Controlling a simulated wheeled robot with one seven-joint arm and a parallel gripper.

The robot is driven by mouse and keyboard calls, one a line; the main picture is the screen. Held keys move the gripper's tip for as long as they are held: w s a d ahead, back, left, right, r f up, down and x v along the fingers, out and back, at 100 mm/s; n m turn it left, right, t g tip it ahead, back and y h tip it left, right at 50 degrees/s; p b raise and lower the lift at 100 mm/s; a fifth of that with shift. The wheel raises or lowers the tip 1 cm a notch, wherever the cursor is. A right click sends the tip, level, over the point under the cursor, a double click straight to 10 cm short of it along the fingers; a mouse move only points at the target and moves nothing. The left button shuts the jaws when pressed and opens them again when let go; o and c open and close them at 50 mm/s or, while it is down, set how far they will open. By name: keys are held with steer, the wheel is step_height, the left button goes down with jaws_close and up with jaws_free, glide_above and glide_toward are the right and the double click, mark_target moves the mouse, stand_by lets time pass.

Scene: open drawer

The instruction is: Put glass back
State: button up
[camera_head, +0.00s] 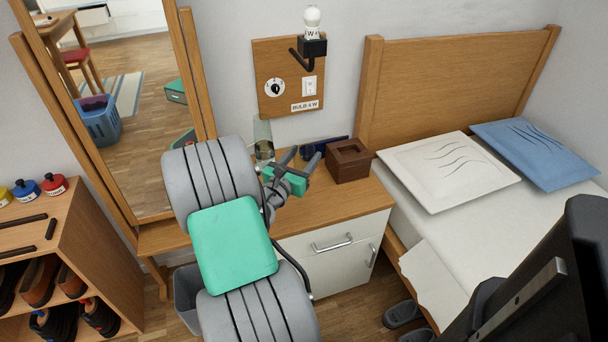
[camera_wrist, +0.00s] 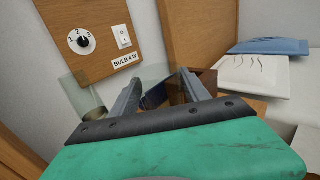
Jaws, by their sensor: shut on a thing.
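My gripper (camera_head: 299,160) reaches over the bedside cabinet top, with its two fingers apart. In the wrist view my gripper (camera_wrist: 161,76) has a pale, see-through greenish glass (camera_wrist: 154,73) between its fingertips, and it is shut on it. Its full outline and base are hard to make out, and I cannot tell whether it touches the cabinet top. Another clear, greenish glass vessel (camera_head: 263,139) stands against the wall, left of my gripper. It also shows at the left of the wrist view (camera_wrist: 84,95), with something brownish low in it.
A brown tissue box (camera_head: 348,161) stands right of my gripper. A dark blue object (camera_head: 324,146) lies behind it, near the wall. The switch board (camera_head: 288,78) and lamp are above. The wooden cabinet top (camera_head: 345,203) is clear at the front; its drawer (camera_head: 330,243) looks shut. The bed is at right.

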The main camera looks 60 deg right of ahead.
steer(key=w+d+f+b, duration=0.1)
steer(key=d+f, duration=0.1)
steer(key=f, duration=0.1)
steer(key=w+d+f+b, duration=0.1)
steer(key=d+f+b, duration=0.1)
steer(key=f, duration=0.1)
steer(key=w+d+f+b, duration=0.1)
steer(key=d+f+b, duration=0.1)
steer(key=f, duration=0.2)
steer(key=shift+d+f, duration=0.1)
steer(key=shift+d, duration=0.25)
steer(key=o, duration=1.5)
steer(key=shift+a, duration=0.3)
steer(key=a+p, duration=0.1)
steer(key=a, duration=1)
steer(key=shift+a+p, duration=0.3)
